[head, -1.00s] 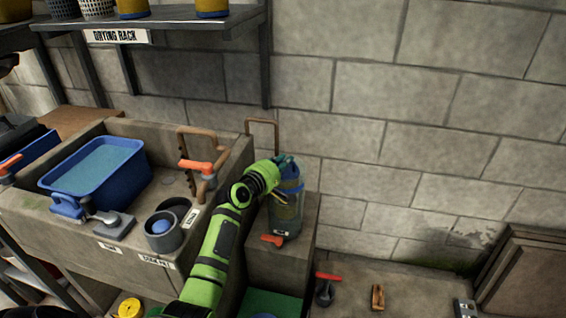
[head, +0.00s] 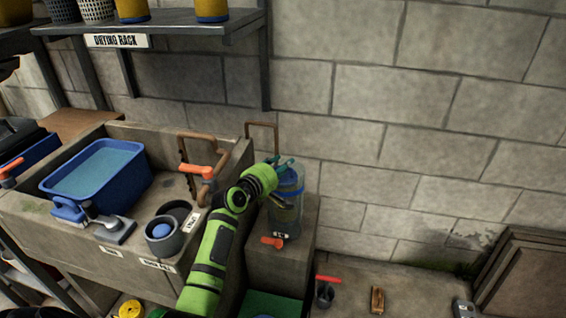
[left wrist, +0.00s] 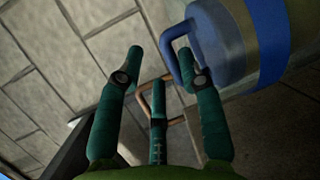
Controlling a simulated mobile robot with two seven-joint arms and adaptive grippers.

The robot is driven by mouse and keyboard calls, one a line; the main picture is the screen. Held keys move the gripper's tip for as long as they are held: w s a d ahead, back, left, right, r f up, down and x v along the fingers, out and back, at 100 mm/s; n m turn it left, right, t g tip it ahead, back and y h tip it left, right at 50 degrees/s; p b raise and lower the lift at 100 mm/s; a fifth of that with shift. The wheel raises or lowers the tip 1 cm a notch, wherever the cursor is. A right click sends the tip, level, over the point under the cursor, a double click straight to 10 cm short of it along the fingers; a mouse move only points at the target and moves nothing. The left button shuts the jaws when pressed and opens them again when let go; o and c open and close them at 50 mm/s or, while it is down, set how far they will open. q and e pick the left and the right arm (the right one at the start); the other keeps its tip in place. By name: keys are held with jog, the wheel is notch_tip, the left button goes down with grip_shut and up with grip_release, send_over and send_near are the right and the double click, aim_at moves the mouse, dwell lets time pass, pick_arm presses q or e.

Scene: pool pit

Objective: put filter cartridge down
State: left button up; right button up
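In the left wrist view a blue end with a looped blue handle (left wrist: 171,52) and an olive body with a blue band show at the upper right. My left gripper (head: 282,163) is at the cylinder's top left. Its teal fingers (left wrist: 160,62) are spread and empty, with one fingertip close to the handle; contact is unclear. My right gripper is out of view.
The concrete block (head: 262,262) has an orange valve handle (head: 272,242) in front of the cylinder. A concrete sink (head: 40,215) with a blue tub (head: 60,195) stands at left. The drying rack (head: 180,24) hangs above. A copper pipe loop (head: 262,124) rises behind.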

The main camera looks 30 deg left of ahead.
pick_arm(q)
jog(key=s+r, duration=0.1)
jog(key=s, duration=0.5)
jog(key=shift+a+r+p, duration=0.25)
jog(key=shift+p, duration=0.05)
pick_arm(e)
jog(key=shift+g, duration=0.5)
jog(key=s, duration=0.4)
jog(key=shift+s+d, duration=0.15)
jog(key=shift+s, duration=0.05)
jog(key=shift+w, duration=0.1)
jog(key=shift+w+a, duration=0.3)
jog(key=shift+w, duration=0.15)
